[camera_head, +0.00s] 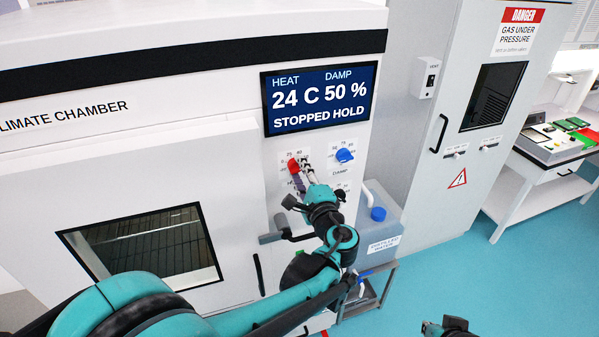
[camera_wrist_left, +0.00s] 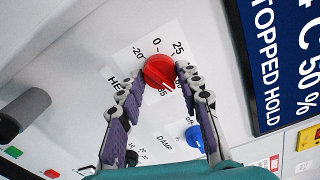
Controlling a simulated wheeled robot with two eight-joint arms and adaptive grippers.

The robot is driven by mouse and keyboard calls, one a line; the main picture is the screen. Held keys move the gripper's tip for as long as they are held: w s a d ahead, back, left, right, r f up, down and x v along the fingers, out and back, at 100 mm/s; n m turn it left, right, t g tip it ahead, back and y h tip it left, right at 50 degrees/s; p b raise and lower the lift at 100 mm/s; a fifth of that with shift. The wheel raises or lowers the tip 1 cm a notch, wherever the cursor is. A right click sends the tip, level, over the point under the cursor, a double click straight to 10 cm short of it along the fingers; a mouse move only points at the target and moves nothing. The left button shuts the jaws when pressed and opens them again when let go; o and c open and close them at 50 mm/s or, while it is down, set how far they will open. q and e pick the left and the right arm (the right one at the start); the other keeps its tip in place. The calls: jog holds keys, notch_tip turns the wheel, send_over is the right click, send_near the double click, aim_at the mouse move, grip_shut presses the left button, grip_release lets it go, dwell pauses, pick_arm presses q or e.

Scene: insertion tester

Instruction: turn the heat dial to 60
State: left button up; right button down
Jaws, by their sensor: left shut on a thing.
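The red heat dial (camera_head: 294,166) is on the front panel of the climate chamber, below the display (camera_head: 319,96). The display reads HEAT 24 C, DAMP 50 %, STOPPED HOLD. In the left wrist view the red dial (camera_wrist_left: 158,70) has a white pointer line slanting to the lower right; the exact mark it meets is hard to read. Marks -20, 0 and 25 show around it. My left gripper (camera_head: 301,169) is shut on the dial, with one finger on each side. A dark teal part of my right arm shows at the bottom edge; its fingers cannot be made out.
The blue damp dial (camera_head: 344,155) sits to the right of the red one, close to my gripper. A chamber door handle (camera_head: 281,231) projects below left. A water container (camera_head: 378,225) with a blue cap stands to the right. A gas cabinet (camera_head: 470,110) is farther right.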

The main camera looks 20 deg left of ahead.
dwell(0.3)
pick_arm(q)
jog(key=o, duration=1.2)
jog(key=shift+c, duration=0.2)
jog(key=v, duration=1.2)
